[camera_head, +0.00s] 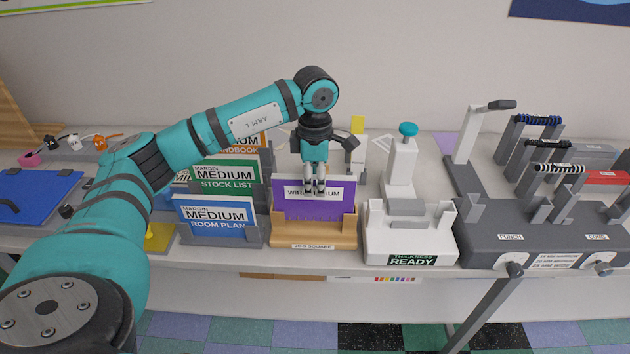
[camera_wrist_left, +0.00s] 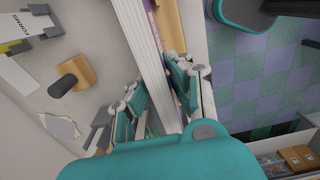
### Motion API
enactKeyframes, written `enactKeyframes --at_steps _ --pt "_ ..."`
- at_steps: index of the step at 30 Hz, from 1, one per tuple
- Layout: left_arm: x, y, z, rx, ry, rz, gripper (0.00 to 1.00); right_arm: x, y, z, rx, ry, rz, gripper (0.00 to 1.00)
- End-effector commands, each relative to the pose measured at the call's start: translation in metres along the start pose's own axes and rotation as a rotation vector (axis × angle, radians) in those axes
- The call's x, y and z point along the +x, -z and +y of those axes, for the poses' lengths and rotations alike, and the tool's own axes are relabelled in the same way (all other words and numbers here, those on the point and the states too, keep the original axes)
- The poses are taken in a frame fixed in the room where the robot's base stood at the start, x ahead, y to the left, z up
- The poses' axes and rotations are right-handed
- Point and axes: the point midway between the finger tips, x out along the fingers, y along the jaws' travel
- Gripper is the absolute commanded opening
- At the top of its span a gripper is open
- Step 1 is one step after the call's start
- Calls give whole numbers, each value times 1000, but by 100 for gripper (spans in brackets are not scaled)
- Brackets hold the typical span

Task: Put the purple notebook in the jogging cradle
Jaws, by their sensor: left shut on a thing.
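The purple notebook (camera_head: 294,210) stands upright in the wooden jogging cradle (camera_head: 312,234), marked "JOG SQUARE", at the middle of the counter. Its lower part is behind the cradle's front wall, so I cannot see whether its bottom edge touches the cradle floor. My left gripper (camera_head: 314,188) points down from above and is shut on the notebook near its label, covering part of the lettering. In the left wrist view the notebook's pale page edge (camera_wrist_left: 148,45) runs between the fingers (camera_wrist_left: 156,88), with the wooden cradle (camera_wrist_left: 172,25) beside it. My right gripper is not in view.
Left of the cradle, holders carry the "ROOM PLAN" (camera_head: 215,214) and "STOCK LIST" booklets. Right of it are the white thickness gauge (camera_head: 410,245) marked "READY" and the grey punch machine (camera_head: 530,240). A blue mat (camera_head: 38,195) lies far left.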

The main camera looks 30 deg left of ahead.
Motion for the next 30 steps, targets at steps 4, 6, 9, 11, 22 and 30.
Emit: enactKeyframes --at_steps 4,6,9,11,22,30 --pt "4 0 0 0 -1 0 0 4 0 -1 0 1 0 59" --pt "6 0 0 0 -1 0 0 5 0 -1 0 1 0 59" --pt "9 0 0 0 -1 0 0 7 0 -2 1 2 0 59" --pt "10 0 0 0 -1 0 0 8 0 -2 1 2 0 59" --pt "19 0 0 0 -1 0 0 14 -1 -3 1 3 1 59" --pt "26 0 0 0 -1 0 0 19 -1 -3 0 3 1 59"
